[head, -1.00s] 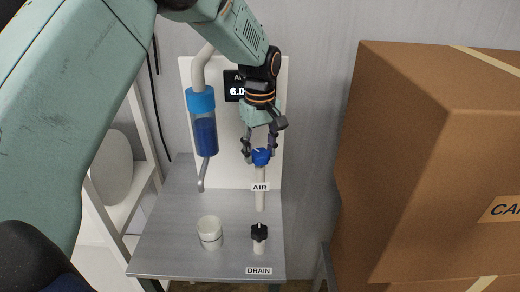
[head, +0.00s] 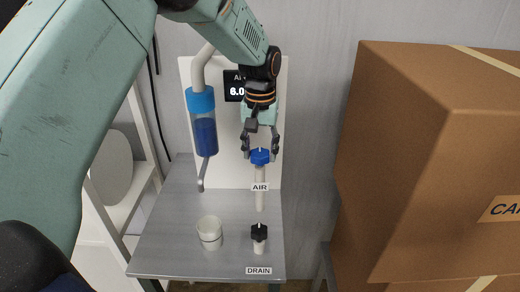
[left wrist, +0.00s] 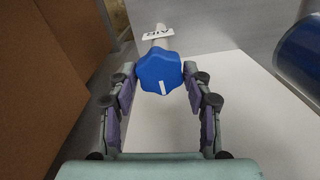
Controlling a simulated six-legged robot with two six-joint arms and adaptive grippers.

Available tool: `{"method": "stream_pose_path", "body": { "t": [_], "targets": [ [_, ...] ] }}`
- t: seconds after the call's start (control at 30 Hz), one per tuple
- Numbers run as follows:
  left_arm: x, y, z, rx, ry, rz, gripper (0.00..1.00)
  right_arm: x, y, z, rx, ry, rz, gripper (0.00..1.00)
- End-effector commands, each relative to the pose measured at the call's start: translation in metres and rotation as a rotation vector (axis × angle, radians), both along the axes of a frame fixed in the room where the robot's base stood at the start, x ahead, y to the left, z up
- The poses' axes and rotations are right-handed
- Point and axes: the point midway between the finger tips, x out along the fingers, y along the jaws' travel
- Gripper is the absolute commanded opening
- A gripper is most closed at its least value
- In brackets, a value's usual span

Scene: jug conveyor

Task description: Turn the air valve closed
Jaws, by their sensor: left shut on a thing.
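The blue star-shaped air valve knob (head: 260,158) tops a white post labelled AIR, above the bench. It also shows in the left wrist view (left wrist: 158,72), with a white mark on its face. My left gripper (head: 261,149) reaches down from above, its two fingers on either side of the knob. In the left wrist view my gripper (left wrist: 159,82) is shut on the knob, whose face is in plain sight between the fingertips. My right gripper is not in view.
A black drain knob (head: 259,232) and a white cup (head: 209,233) stand on the grey bench (head: 165,243). A blue-capped filter bowl (head: 203,122) hangs left of the valve. Large cardboard boxes (head: 420,150) fill the right side.

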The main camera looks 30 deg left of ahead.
Motion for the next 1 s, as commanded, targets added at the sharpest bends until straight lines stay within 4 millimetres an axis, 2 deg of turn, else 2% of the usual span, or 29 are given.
{"method": "stream_pose_path", "body": {
  "t": [0.63,0.67,0.9,1.0],
  "targets": [
    [0.0027,0.0003,0.0031,0.002,-0.01,-0.054,0.18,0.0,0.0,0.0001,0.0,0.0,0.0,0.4],
    [0.0027,0.0003,0.0032,0.002,-0.01,-0.054,0.51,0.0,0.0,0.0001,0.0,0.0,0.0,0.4],
    [0.0015,0.0,0.0017,0.0,-0.005,-0.053,0.72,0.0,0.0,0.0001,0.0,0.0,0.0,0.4],
    [0.0011,0.0,0.0013,0.001,-0.004,-0.052,0.73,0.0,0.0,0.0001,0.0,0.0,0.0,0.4]
  ]
}}
